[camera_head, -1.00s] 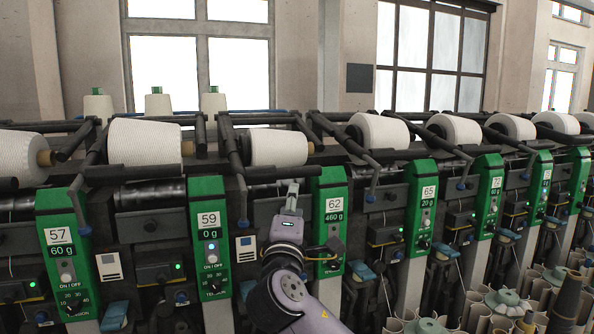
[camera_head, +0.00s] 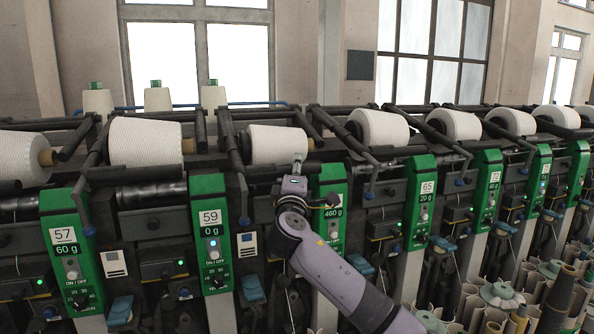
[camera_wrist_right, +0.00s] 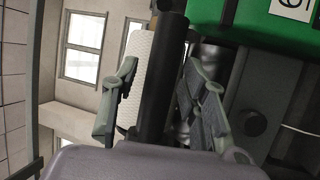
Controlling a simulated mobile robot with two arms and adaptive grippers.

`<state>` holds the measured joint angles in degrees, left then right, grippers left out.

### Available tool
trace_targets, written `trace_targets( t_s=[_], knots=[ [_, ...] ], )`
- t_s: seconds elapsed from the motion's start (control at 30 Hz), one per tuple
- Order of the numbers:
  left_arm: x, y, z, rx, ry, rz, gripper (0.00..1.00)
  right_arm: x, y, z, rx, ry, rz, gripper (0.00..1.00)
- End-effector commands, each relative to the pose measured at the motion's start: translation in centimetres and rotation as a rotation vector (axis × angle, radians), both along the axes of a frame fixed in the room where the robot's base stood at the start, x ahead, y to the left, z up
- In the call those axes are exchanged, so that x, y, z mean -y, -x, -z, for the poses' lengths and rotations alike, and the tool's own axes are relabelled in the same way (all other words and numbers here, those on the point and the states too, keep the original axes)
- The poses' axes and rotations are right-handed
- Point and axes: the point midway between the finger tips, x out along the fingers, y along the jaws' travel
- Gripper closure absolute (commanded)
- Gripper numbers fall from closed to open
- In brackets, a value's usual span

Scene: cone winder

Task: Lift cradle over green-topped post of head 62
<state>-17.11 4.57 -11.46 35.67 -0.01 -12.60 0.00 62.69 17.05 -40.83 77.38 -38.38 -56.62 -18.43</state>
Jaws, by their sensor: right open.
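The green-topped post of head 62 (camera_head: 332,222) stands right of centre; its number is hidden behind my arm, and "460 g" shows. Its white cone (camera_head: 272,143) sits behind my gripper, held by the dark cradle (camera_head: 232,146), whose arm runs up to the left of the cone. My left gripper is not in view.
Head 59 (camera_head: 213,235) and head 57 (camera_head: 68,250) stand to the left, head 65 (camera_head: 420,205) to the right, each with a cone and dark arms close by. Tubes and cones (camera_head: 500,295) crowd the lower right. Open air lies above the cones.

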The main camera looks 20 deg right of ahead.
Motion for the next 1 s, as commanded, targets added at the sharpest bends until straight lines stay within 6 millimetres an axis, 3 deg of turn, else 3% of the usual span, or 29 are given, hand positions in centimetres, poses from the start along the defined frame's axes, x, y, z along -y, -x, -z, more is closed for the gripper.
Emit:
trace_targets(
  t_s=[0.13, 0.73, 1.0],
  knots=[
    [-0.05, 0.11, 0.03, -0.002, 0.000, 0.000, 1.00, -0.03, 0.01, 0.00, 0.000, 0.000, 0.000, 0.60],
    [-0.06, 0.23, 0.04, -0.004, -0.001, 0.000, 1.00, -0.02, 0.04, 0.04, 0.000, 0.000, 0.000, 1.00],
    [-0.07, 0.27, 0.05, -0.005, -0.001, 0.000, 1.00, -0.02, 0.03, 0.07, -0.001, 0.001, 0.000, 1.00]
  ],
)
